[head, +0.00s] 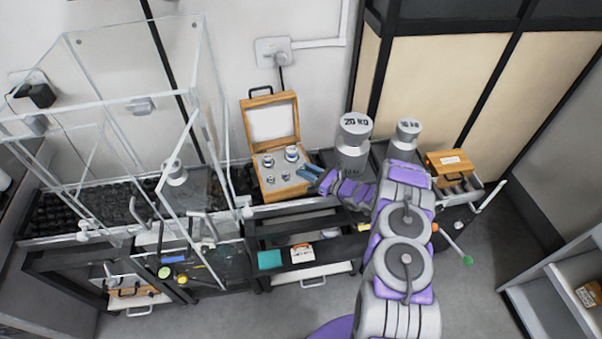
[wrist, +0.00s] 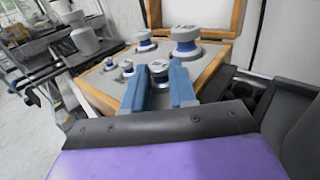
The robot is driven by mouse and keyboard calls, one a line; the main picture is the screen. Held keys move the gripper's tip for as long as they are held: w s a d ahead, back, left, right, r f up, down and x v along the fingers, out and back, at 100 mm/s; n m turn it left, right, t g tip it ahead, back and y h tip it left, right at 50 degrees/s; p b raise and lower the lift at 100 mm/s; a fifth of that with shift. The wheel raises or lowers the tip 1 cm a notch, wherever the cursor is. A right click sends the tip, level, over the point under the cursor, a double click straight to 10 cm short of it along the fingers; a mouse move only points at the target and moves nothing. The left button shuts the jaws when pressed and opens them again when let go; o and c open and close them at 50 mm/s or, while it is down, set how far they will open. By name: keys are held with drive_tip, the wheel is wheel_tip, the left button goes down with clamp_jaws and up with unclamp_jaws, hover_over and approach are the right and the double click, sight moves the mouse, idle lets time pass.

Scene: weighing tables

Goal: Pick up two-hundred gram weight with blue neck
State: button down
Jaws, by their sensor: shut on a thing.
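The weight with a blue neck (wrist: 159,70) is between the two blue fingers of my gripper (wrist: 160,88) in the wrist view. The fingers are shut on it, and its silver top shows above them. In the head view my gripper (head: 311,172) reaches in from the right to the right edge of the open wooden box (head: 307,186). The held weight cannot be made out clearly there. Other silver weights with blue necks stand in the box, including a large one (wrist: 186,40) and a smaller one (wrist: 144,41). Whether the held weight is lifted off the box floor cannot be told.
A large 20 KG weight (head: 355,135) and a smaller one (head: 406,135) stand right of the box, close to my arm. A glass enclosure (head: 140,105) stands at the left. The box lid (head: 271,122) is raised at the back.

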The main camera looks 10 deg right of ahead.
drive_tip(key=shift+a, duration=0.85)
drive_tip(key=shift+a+r, duration=0.1)
drive_tip(key=shift+a, duration=0.1)
drive_tip(key=shift+r, duration=0.3)
drive_tip(key=r, duration=0.1)
drive_tip(key=d+r+p, duration=0.1)
drive_tip(key=r, duration=0.1)
drive_tip(key=shift+d+r+p, duration=0.1)
drive_tip(key=shift+d+p, duration=0.1)
drive_tip(key=shift+p, duration=0.1)
drive_tip(key=s+a+p, duration=0.1)
drive_tip(key=s+a, duration=0.2)
drive_tip(key=s, duration=0.4)
drive_tip(key=s+a+r+p, duration=0.1)
drive_tip(key=s+a, duration=0.3)
drive_tip(key=s, duration=0.3)
drive_tip(key=shift+s+p, duration=0.3)
drive_tip(key=shift+p, duration=0.1)
